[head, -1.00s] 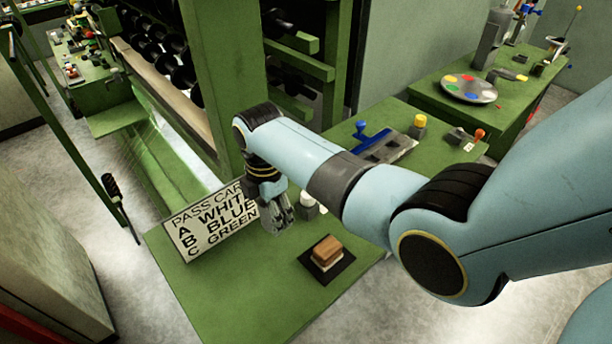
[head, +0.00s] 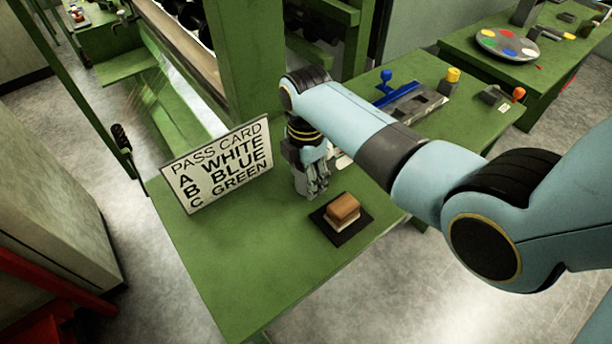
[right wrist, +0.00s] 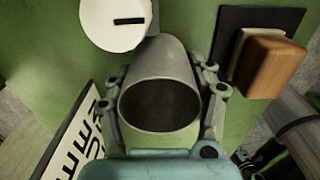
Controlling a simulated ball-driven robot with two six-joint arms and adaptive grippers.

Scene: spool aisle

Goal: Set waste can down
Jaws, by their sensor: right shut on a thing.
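The waste can (right wrist: 160,68) is a grey, round, open-topped can. In the right wrist view its dark mouth faces the camera and it sits between the two fingers of my right gripper (right wrist: 160,95). The fingers are shut on its sides. In the head view my right gripper (head: 312,187) points down over the green table (head: 230,260), between the pass card and the brown block. Fingers and wrist mostly hide the can there, and I cannot tell whether its base touches the table. My left gripper is not in view.
A pass card sign (head: 222,165) stands left of the gripper. A brown and white block (head: 343,208) lies on a black mat (head: 325,228) close on the right. A white round thing with a black slot (right wrist: 113,25) stands beside the can. The table's front left is clear.

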